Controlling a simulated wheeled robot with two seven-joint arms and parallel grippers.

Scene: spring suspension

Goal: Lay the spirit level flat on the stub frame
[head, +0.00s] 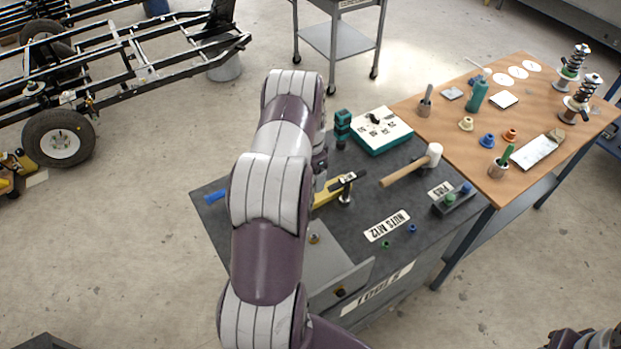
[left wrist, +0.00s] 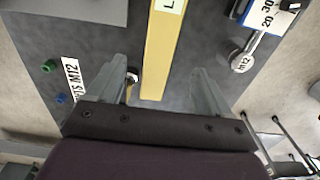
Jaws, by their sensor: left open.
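The yellow spirit level (head: 327,194) lies on the dark tool bench, partly hidden behind my left arm in the head view. In the left wrist view the level (left wrist: 164,50) runs up the middle. My left gripper (left wrist: 158,88) is open, with one finger to each side of the level and a gap on both sides; its height above the level is unclear. In the head view my arm hides the fingers. A grey plate with bolts (head: 325,255), possibly the stub frame, stands at the bench's near left, partly behind my arm.
A small metal post (head: 346,196) stands close to the level. A mallet (head: 412,168), a teal-edged box (head: 381,130) and the nuts label (head: 386,226) lie to the right. A wooden table (head: 450,150) adjoins.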

